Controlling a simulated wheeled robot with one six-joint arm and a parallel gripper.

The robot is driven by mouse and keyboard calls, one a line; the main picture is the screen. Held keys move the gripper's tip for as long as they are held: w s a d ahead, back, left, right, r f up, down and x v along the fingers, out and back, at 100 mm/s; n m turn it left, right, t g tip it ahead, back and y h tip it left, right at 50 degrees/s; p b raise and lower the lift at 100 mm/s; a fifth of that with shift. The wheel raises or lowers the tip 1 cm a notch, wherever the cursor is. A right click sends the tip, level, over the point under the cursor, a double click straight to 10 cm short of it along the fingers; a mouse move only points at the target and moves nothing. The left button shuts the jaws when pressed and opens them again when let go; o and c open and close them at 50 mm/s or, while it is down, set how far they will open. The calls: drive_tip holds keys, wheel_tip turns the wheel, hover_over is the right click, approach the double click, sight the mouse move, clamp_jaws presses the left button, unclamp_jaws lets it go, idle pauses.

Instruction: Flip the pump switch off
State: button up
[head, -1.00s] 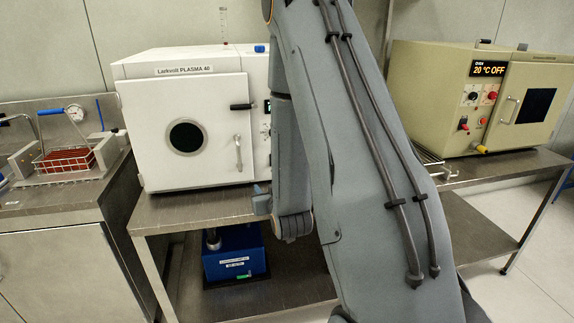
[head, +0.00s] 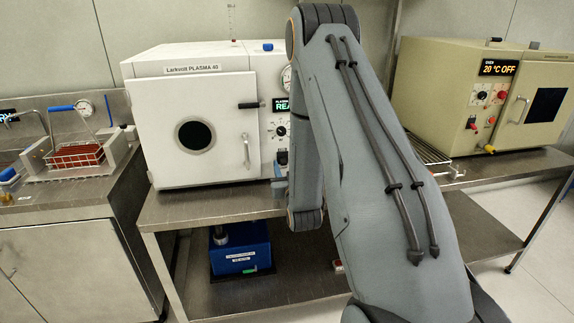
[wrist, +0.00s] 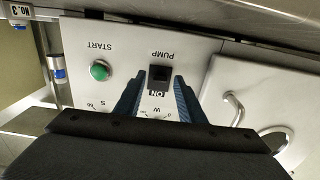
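The pump switch (wrist: 158,76) is a small black rocker on the pale front panel (wrist: 205,48) of the white plasma cleaner (head: 190,85). In the wrist view the panel appears upside down, with the label PUMP above the switch and ON below it. My gripper (wrist: 159,84) is open, its two blue fingers apart on either side of the switch with nothing between them. I cannot tell whether the fingers touch the panel. In the head view my gripper (head: 281,165) is low at the panel's front, and my arm hides part of the panel.
A green START button (wrist: 99,70) is beside the switch. A door handle (wrist: 233,108) is on the other side. The cleaner stands on a metal bench (head: 190,208), with a blue pump (head: 240,247) below.

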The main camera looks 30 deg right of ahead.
drive_tip(key=shift+w+d, duration=0.1)
drive_tip(key=shift+w, duration=0.1)
clamp_jaws()
drive_tip(key=shift+f+b, duration=0.3)
drive_tip(key=shift+b, duration=0.3)
drive_tip(key=shift+t+b, duration=0.4)
drive_tip(key=shift+b, duration=0.2)
unclamp_jaws()
drive_tip(key=shift+d, duration=0.1)
